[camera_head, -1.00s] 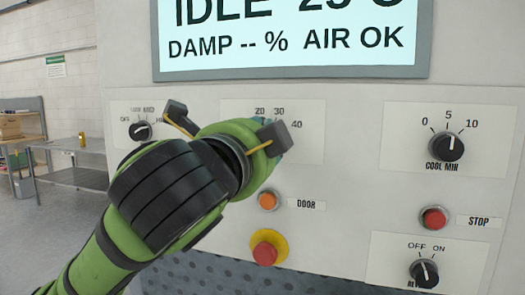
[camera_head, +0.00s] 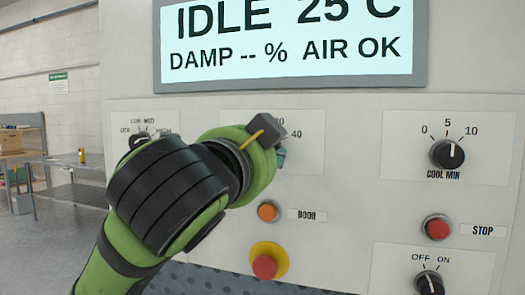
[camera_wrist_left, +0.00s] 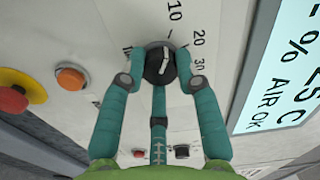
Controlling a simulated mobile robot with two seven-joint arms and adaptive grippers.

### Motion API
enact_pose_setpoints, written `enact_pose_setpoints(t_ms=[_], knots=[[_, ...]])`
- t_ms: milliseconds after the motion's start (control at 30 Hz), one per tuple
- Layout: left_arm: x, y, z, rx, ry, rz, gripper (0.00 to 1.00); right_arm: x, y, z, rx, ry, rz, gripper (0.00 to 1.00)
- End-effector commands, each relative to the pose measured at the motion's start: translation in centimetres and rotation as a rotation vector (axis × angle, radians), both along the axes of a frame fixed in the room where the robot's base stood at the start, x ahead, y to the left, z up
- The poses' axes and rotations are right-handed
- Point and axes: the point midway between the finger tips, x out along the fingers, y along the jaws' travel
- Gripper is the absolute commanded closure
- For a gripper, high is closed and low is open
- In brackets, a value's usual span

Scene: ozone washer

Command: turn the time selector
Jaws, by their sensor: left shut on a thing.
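The time selector (camera_wrist_left: 159,65) is a round black knob with a white pointer line, on a white plate with marks such as 10, 20 and 30 around it. My right gripper is in neither view.
The display (camera_head: 290,45) reads IDLE 25 C. Nearby are an orange door button (camera_head: 268,211), a red mushroom button (camera_head: 265,267), a red stop button (camera_head: 437,228), the cool knob (camera_head: 447,153), the off/on knob (camera_head: 429,284) and another knob (camera_head: 138,140), partly hidden.

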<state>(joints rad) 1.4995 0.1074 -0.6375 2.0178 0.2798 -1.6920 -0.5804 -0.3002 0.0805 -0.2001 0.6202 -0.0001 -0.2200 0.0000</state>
Motion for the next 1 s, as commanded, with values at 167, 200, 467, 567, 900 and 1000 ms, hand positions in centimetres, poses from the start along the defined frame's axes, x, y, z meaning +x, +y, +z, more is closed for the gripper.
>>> enact_pose_setpoints(t_ms=[167,200,467,567,900,1000], knots=[[0.0,0.0,0.0,-0.001,0.001,-0.001,0.47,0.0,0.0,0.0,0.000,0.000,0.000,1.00],[0.0,0.0,0.0,-0.001,0.000,-0.001,0.44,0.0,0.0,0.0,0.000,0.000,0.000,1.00],[0.0,0.0,0.0,0.000,-0.001,-0.001,0.44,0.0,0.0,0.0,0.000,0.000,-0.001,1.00],[-0.3,0.1,0.1,0.000,-0.001,-0.001,0.44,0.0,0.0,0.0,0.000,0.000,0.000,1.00],[-6.2,1.8,0.1,0.000,-0.009,-0.004,0.44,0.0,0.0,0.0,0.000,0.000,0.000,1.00],[-8.5,2.6,0.0,0.001,-0.008,-0.004,0.44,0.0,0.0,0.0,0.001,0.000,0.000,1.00]])
